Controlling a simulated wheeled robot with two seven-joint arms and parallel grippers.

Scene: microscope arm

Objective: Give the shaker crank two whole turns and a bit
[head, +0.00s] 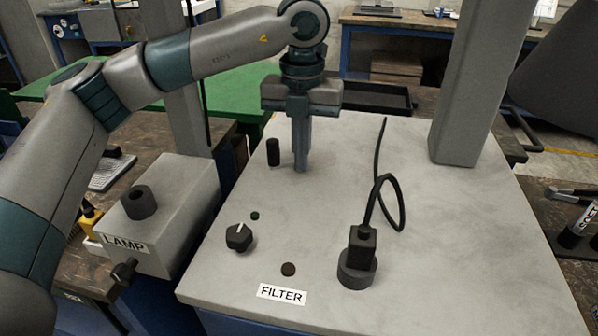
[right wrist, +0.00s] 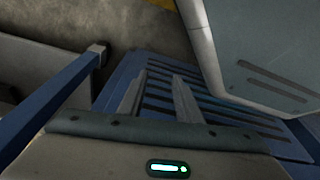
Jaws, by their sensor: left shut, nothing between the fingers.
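A short black upright peg (head: 273,152) stands on the light grey bench top (head: 440,235). It may be the shaker crank's handle, but no crank arm or label shows beside it. My left gripper (head: 300,168) points straight down just right of the peg. Its fingers are together with nothing between them, and a small gap shows between them and the peg. My right gripper (right wrist: 160,76) shows in the right wrist view with its two fingers apart and empty, above blue slats.
A black pointer knob (head: 239,237), a FILTER label (head: 282,294) and a black plug with a looped cable (head: 358,262) are on the bench top. A grey LAMP box (head: 160,215) stands at left. A grey column (head: 475,90) rises behind right. The bench top's right side is clear.

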